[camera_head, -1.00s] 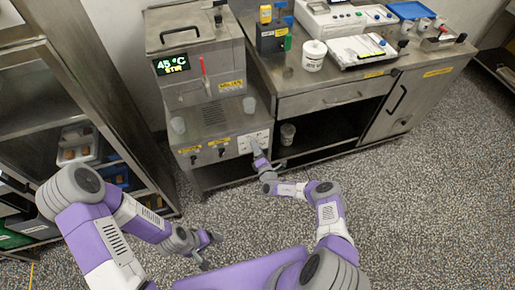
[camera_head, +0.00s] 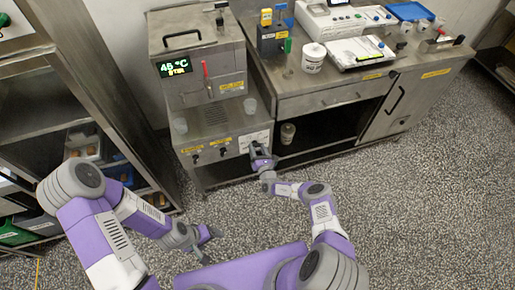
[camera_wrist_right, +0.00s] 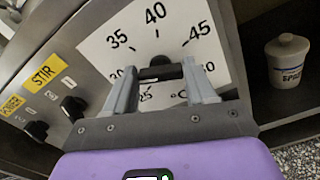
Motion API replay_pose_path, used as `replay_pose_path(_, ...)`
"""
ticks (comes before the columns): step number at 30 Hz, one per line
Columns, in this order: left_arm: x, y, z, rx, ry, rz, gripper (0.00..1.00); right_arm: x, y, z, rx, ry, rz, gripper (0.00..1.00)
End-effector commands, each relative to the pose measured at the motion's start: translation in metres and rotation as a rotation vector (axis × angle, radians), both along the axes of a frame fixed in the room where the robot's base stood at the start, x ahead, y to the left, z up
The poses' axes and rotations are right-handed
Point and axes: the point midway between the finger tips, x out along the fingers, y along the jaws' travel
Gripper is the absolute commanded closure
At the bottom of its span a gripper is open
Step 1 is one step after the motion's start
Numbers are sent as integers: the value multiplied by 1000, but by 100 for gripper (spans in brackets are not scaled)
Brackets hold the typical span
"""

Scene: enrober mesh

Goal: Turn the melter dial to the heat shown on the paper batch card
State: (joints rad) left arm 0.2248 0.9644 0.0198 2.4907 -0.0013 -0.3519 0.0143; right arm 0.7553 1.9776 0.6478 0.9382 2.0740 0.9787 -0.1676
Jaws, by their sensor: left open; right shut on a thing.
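The melter (camera_head: 202,60) stands at the back left, and its green display (camera_head: 173,66) reads 45 °C with STIR below. The white dial plate (camera_head: 254,139) is at the right of its lower front panel. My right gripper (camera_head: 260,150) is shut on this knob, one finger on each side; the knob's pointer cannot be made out. My left gripper (camera_head: 210,240) is open and empty above the floor. I cannot clearly identify the batch card.
STIR and POWER knobs (camera_wrist_right: 73,106) sit left of the dial. A worktop with a white tub (camera_head: 313,60) and a white flat item (camera_head: 358,50) is at right. A steel rack (camera_head: 60,110) stands at left.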

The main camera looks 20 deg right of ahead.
Motion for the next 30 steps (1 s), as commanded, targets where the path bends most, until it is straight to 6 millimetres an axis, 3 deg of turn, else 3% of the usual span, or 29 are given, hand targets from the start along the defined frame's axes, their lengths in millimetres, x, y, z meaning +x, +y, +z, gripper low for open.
replay_pose_path(22,0,0,3,0,0,0,19,0,0,0,-90,-4,-1,75)
replay_pose_path(23,0,0,3,0,0,0,19,0,0,0,-90,-3,-2,42)
replay_pose_path(27,0,0,3,0,0,0,19,0,0,0,-89,-4,-1,20)
replay_pose_path(30,0,0,3,0,0,0,19,0,0,0,-89,-3,-1,19)
